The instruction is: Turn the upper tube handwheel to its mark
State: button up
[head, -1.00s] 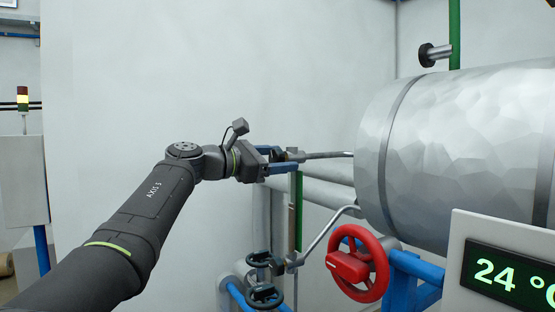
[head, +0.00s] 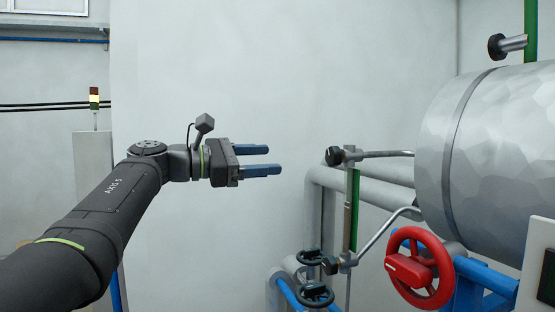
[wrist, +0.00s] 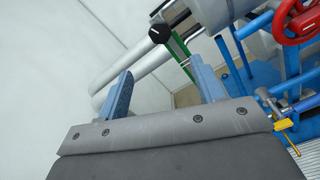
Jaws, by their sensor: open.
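A small black handwheel (head: 334,156) sits at the top of a vertical sight tube with a green strip (head: 355,210); a bent steel pipe runs from it to the large metal drum. A matching black handwheel (head: 330,265) sits at the tube's lower end. My gripper (head: 274,160) is open and empty, its two blue fingers pointing right, left of the upper handwheel with a clear gap. In the wrist view, a black handwheel (wrist: 160,33), which looks like the upper one, lies beyond the open fingers (wrist: 159,68).
A red handwheel (head: 418,268) stands on a blue frame below the drum (head: 510,150). Two black valve wheels (head: 313,294) are on blue pipes at the bottom. Thick grey pipes (head: 385,180) run behind the sight tube. The pale wall area around my gripper is free.

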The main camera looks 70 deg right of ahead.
jog(key=shift+w, duration=0.1)
jog(key=n+g+h, duration=0.2)
jog(key=n+h, duration=0.2)
jog(key=n, duration=0.3)
send_near(330, 158)
jog(key=x, duration=1.1)
